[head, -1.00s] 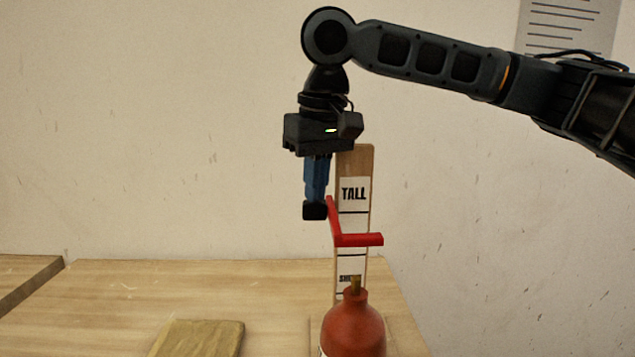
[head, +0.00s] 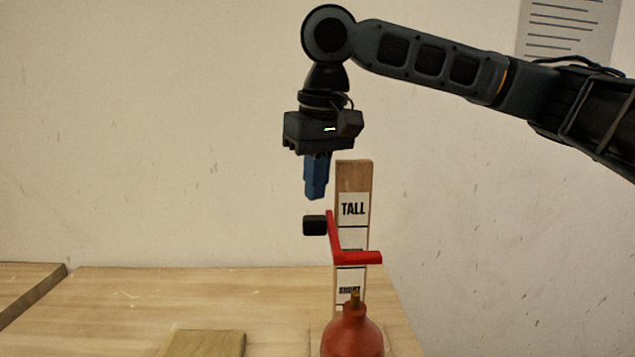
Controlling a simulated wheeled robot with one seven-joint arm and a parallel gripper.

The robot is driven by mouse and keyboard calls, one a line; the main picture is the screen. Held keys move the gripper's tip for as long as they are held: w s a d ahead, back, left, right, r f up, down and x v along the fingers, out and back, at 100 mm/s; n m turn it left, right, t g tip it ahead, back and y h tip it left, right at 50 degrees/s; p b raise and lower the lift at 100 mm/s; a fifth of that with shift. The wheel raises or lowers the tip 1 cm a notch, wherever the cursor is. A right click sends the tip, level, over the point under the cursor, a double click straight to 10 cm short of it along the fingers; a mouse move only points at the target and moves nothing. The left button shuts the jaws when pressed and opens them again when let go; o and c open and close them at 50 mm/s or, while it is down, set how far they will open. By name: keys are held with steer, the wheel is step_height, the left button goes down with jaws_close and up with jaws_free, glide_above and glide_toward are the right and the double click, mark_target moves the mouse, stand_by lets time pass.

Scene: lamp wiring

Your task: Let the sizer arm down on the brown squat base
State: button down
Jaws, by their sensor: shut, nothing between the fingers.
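A reddish-brown, bottle-shaped lamp base (head: 352,335) with a brass tip stands at the bottom centre; its lower part is cut off. Behind it rises a wooden sizer board (head: 354,177) marked TALL and, lower down, SHORT. The red sizer arm (head: 358,258) sits across the board between the two labels, with a visible gap above the base's brass tip. A black knob (head: 314,225) is at its left end. My gripper (head: 316,196) points down, its blue fingers shut and empty, a little above the knob and apart from it.
A flat olive-brown block (head: 202,343) lies on the wooden table (head: 130,295) left of the base. The table is otherwise clear on the left. A gap separates it from another wooden surface (head: 25,285) at the far left. A printed sheet hangs on the wall.

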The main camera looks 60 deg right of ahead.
step_height(320, 180, up, 8)
steer(key=p, duration=0.6)
steer(key=shift+f, duration=0.25)
